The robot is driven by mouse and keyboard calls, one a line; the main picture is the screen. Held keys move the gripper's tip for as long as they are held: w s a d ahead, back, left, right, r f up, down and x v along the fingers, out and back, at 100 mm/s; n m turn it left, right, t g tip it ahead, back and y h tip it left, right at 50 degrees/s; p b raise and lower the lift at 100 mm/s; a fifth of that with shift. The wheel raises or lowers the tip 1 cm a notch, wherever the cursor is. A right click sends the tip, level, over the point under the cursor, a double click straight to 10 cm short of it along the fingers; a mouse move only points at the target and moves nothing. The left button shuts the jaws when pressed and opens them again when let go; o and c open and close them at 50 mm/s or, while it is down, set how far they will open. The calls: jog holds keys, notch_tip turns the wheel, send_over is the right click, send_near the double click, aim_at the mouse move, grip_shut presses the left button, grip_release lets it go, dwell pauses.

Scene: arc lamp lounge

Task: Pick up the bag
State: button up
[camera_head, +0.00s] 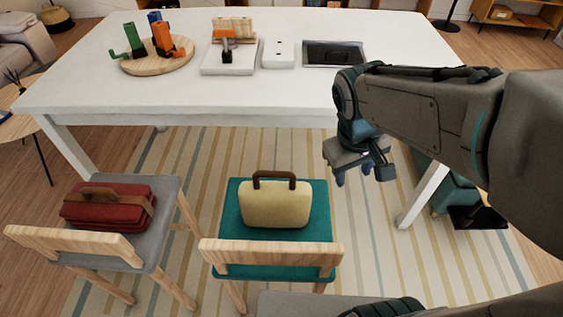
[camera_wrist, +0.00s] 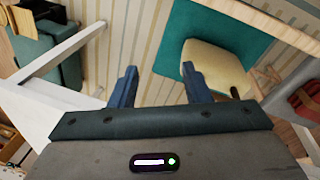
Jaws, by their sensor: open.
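A cream bag (camera_head: 274,205) with a brown handle stands on the teal seat of a wooden chair, in the middle of the head view. It also shows in the wrist view (camera_wrist: 218,68), beyond my right finger, which hides part of it. A red bag (camera_head: 107,206) with a brown strap and handle lies on a grey chair seat at left; its edge shows at the right of the wrist view (camera_wrist: 306,100). My gripper (camera_head: 364,176) is open and empty, right of the cream bag and apart from it. Its two blue fingers (camera_wrist: 158,84) show in the wrist view.
A white table (camera_head: 90,85) stands behind the chairs, bearing a round wooden board (camera_head: 158,64) with coloured items, a white stand and a dark tray (camera_head: 334,55). Wooden chair backs (camera_head: 270,252) rise in front of the bags. Striped rug floor is clear beneath my gripper.

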jog(key=w+a+f+n+h+p, duration=0.1)
jog(key=w+a+n+h, duration=0.1)
jog(key=w+a+n, duration=0.55)
jog(key=n+t+h+p, duration=0.1)
jog(key=n+h, duration=0.1)
jog(key=n, duration=0.3)
send_near(277, 176)
jog(key=x, duration=0.6)
jog(key=shift+w+f+p, duration=0.2)
jog(key=shift+f+p, duration=0.1)
jog(key=shift+f, duration=0.05)
jog(key=x, duration=0.3)
jog(key=p+x, duration=0.1)
jog(key=shift+w+a+f, duration=0.2)
jog(key=shift+w, duration=0.2)
jog(key=shift+w+d+f, duration=0.1)
jog(key=shift+d+f, duration=0.1)
jog(key=shift+f, duration=0.3)
grip_shut()
